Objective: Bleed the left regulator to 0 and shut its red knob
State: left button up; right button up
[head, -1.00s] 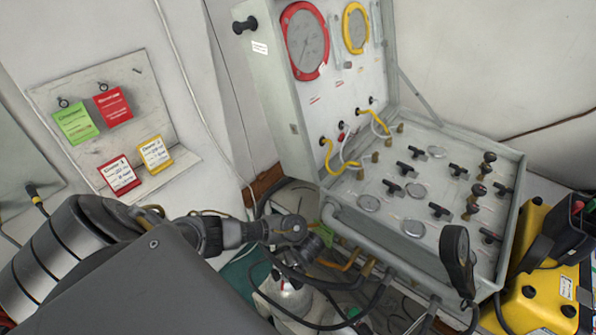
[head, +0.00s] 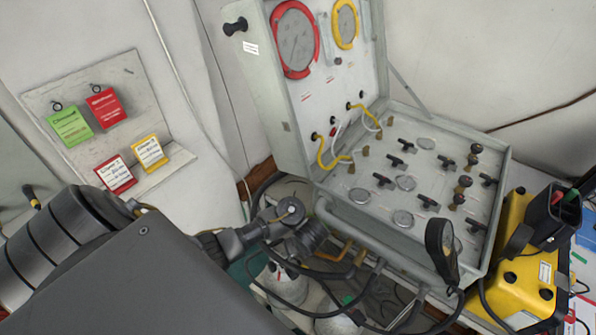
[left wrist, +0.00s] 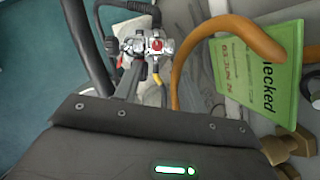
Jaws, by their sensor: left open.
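In the left wrist view a chrome regulator body (left wrist: 146,52) with a red knob (left wrist: 157,45) shows at the upper middle, beyond my dark gripper housing. A black knob or fitting sits on its left side, and hoses run around it. In the head view my left gripper (head: 312,240) is below the front left corner of the air panel case, above the gas cylinders (head: 280,284). It is open; its fingertips are hard to make out, and I cannot tell whether it touches the regulator. The regulator's gauge reading is not legible. My right gripper is not in view.
The open panel case (head: 335,186) has gauges, yellow hoses and several black valve handles. An orange-brown hose (left wrist: 238,28) and a green tag (left wrist: 268,75) are close on the right. A yellow case (head: 515,285) stands at right. Tags hang on the wall board (head: 128,75).

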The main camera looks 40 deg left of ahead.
pick_arm(q)
jog(key=shift+s+d+r, duration=0.1)
jog(key=shift+s+r, duration=0.2)
jog(key=shift+r, duration=0.4)
jog(key=s+d+f+n+g+h+b, duration=0.1)
jog(key=s+d+f+n+h+b, duration=0.2)
jog(key=s+f, duration=0.5)
jog(key=s+d+f+n+g+h+b, duration=0.1)
jog(key=s+d+f+n+b, duration=0.3)
jog(key=f, duration=0.8)
jog(key=s+d+f+n+g+h+b, duration=0.25)
jog(key=s+f+n, duration=0.25)
jog(key=f, duration=0.5)
jog(key=s+a+f+n+t+y+b, duration=0.1)
jog(key=s+a+f+n+b, duration=0.1)
jog(key=s+f, duration=0.6)
jog(key=s+a+f+n+t+y+b, duration=0.1)
jog(key=s+a+f+n, duration=0.4)
jog(key=s, duration=0.6)
notch_tip(320, 180, down, 3)
jog(key=shift+a+n+t+y+b, duration=0.3)
jog(key=shift+n+t+b, duration=0.35)
jog(key=shift+n+b, duration=0.35)
jog(key=shift+c, duration=0.5)
